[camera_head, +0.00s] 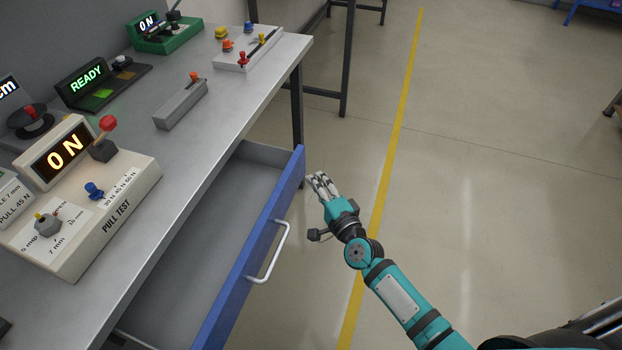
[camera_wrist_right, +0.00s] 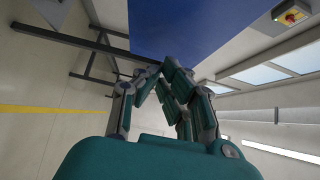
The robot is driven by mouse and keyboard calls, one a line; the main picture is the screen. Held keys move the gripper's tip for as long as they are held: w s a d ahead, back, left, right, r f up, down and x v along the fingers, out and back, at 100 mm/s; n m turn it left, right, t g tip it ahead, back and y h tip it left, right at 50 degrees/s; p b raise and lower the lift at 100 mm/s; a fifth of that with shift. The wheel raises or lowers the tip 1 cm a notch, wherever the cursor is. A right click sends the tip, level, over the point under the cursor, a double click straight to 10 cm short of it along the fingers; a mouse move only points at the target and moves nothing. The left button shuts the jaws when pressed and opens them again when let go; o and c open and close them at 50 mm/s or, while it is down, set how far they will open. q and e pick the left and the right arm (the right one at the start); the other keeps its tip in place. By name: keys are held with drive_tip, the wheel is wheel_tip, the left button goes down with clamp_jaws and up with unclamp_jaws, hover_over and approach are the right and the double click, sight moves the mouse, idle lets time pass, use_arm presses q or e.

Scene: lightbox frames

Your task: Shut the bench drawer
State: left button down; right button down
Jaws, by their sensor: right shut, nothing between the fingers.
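The bench drawer (camera_head: 250,265) stands open under the grey bench top (camera_head: 225,100) in the head view. Its front is blue with a white bar handle (camera_head: 271,254), and its grey inside looks empty. My right gripper (camera_head: 318,180) is shut and empty, just right of the far end of the drawer front. I cannot tell whether its fingertips touch the front. In the right wrist view its closed fingers (camera_wrist_right: 160,72) point at a blue surface (camera_wrist_right: 190,28), which looks like the drawer front. My left gripper is not in view.
On the bench top stand a PULL TEST box (camera_head: 125,185), a READY panel (camera_head: 85,82), a grey slider block (camera_head: 180,106), a white block with coloured knobs (camera_head: 250,50) and a green device (camera_head: 170,38). The floor right of the drawer is clear, with a yellow line (camera_head: 398,110).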

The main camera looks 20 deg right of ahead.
drive_tip(key=shift+w+a, duration=0.5)
drive_tip(key=shift+a, duration=0.2)
